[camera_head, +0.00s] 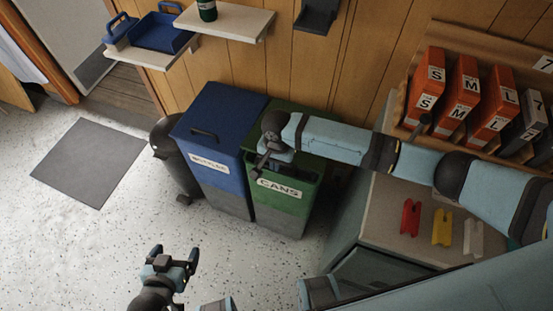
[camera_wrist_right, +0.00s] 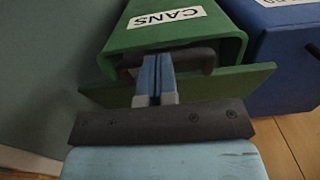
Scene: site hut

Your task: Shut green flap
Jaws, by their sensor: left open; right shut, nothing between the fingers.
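The green bin (camera_head: 280,207) labelled CANS stands against the wood wall; the wrist view shows its labelled front (camera_wrist_right: 190,32) upside down. Its green flap (camera_wrist_right: 225,82) is a thin panel at the top, with a dark gap between it and the bin's rim, so it looks ajar. A dark bar handle (camera_wrist_right: 207,58) is by the flap. My right gripper (camera_head: 259,168) is over the bin's top front edge; in the wrist view its shut, empty fingers (camera_wrist_right: 155,70) reach the handle; contact is unclear. My left gripper (camera_head: 178,262) is open over the floor, away from the bin.
A blue bin (camera_head: 212,140) stands close on the left, with a dark round bin (camera_head: 172,160) beyond it. A grey cabinet (camera_head: 385,215) carrying red, yellow and white pieces is on the right. Wall shelves (camera_head: 225,22) are above. The floor left is open around a grey mat (camera_head: 90,160).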

